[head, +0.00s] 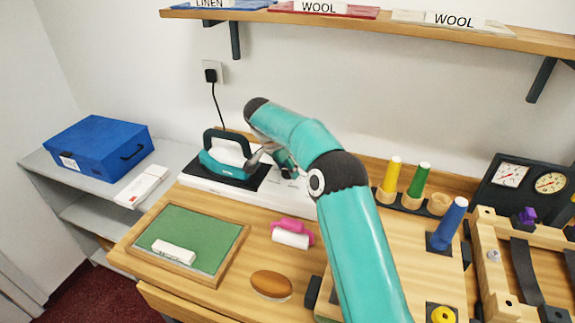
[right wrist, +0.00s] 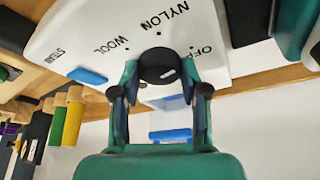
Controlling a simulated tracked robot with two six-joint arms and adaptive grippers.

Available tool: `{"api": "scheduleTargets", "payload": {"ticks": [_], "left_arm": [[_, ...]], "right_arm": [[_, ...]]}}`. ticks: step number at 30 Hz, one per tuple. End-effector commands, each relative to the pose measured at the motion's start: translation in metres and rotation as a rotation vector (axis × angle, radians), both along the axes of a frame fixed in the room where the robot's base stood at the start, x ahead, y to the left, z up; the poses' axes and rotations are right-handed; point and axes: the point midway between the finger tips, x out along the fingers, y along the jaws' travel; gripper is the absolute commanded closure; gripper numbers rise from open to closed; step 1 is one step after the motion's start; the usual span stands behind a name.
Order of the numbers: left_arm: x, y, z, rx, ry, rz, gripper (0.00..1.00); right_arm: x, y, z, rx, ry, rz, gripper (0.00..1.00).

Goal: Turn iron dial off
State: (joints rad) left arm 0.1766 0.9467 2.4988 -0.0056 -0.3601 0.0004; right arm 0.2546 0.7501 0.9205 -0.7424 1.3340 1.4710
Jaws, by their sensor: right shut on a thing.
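The teal iron (head: 222,163) rests on a black plate on the white iron station (head: 235,193). The black round dial (right wrist: 158,62) stands on the station's white face in the right wrist view, with the words NYLON, WOOL, STEAM and OFF printed around it. A small white mark shows on the dial, but I cannot tell which word it points to. My right gripper (right wrist: 160,76) has its two fingers on either side of the dial and is shut on it. In the head view my right gripper (head: 288,168) is partly hidden by its own arm. My left gripper is out of view.
A green board (head: 205,226) with a white block, pink and white rollers (head: 291,239) and a brown oval (head: 271,284) lie in front. Thread cones (head: 418,180) stand right. A blue box (head: 98,150) sits on the left shelf. A wooden wall shelf (head: 380,27) hangs above.

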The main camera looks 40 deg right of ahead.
Motion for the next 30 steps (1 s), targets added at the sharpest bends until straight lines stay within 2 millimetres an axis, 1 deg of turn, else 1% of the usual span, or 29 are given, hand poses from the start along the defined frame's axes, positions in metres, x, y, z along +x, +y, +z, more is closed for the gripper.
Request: {"api": "scheduleTargets", "payload": {"ticks": [1, 3, 12, 18, 30], "left_arm": [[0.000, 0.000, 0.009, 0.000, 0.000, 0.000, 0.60], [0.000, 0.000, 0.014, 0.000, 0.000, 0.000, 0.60], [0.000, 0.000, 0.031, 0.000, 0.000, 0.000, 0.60], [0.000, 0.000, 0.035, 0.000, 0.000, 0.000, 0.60], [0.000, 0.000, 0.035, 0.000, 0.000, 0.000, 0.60]], "right_arm": [[0.001, 0.000, 0.004, -0.001, 0.000, -0.038, 0.90], [0.001, -0.001, 0.004, -0.001, 0.001, -0.092, 0.90], [0.002, -0.001, 0.003, 0.000, -0.002, -0.252, 0.90], [0.001, -0.001, 0.001, 0.000, -0.002, -0.294, 0.90], [0.001, -0.001, 0.000, 0.001, -0.002, -0.301, 0.90]]}}
